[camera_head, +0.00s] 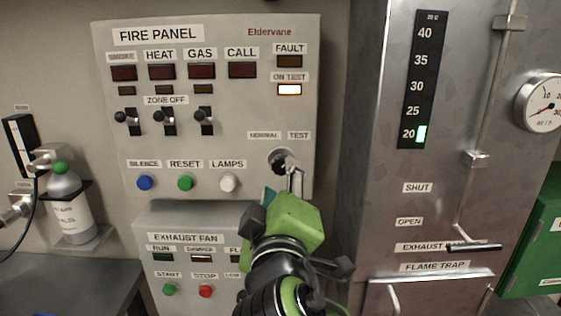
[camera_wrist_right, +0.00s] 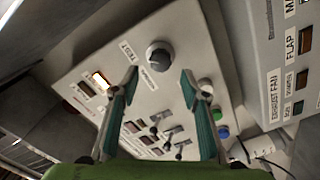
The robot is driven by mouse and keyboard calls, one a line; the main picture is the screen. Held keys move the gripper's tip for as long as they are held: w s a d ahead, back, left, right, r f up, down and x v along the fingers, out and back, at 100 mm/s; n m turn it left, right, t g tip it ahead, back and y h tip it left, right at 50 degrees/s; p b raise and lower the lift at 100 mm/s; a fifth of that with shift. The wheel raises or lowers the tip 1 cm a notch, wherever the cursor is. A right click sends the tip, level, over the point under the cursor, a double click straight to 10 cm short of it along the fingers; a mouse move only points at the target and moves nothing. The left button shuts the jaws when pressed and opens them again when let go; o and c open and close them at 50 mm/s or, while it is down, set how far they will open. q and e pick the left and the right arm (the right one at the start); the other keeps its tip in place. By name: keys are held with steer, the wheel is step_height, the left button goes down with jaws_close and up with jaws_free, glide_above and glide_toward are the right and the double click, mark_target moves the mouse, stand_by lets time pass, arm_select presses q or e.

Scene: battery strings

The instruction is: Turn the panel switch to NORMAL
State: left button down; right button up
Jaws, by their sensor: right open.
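The panel switch is a dark round knob (camera_head: 280,160) on the grey fire panel (camera_head: 215,40), under the labels NORMAL on the left and TEST on the right. The knob also shows in the right wrist view (camera_wrist_right: 158,53). Its exact pointing is hard to make out. The ON TEST lamp (camera_head: 289,90) glows white. My right gripper (camera_head: 284,188) is open just below and in front of the knob. In the wrist view its two teal-padded fingers (camera_wrist_right: 158,85) stand apart with the knob beyond the gap, not gripped. My left gripper is out of view.
Blue, green and white buttons (camera_head: 186,183) sit left of the knob, with three zone levers (camera_head: 162,121) above. The exhaust fan box (camera_head: 195,222) is below. A steel cabinet (camera_head: 385,190) with a handle (camera_head: 470,247) stands to the right. A bottle (camera_head: 68,205) stands at the left.

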mark_target(280, 167)
steer(key=w+p, duration=0.1)
steer(key=w, duration=0.6)
steer(key=shift+w, duration=0.3)
steer(key=c, duration=1.1)
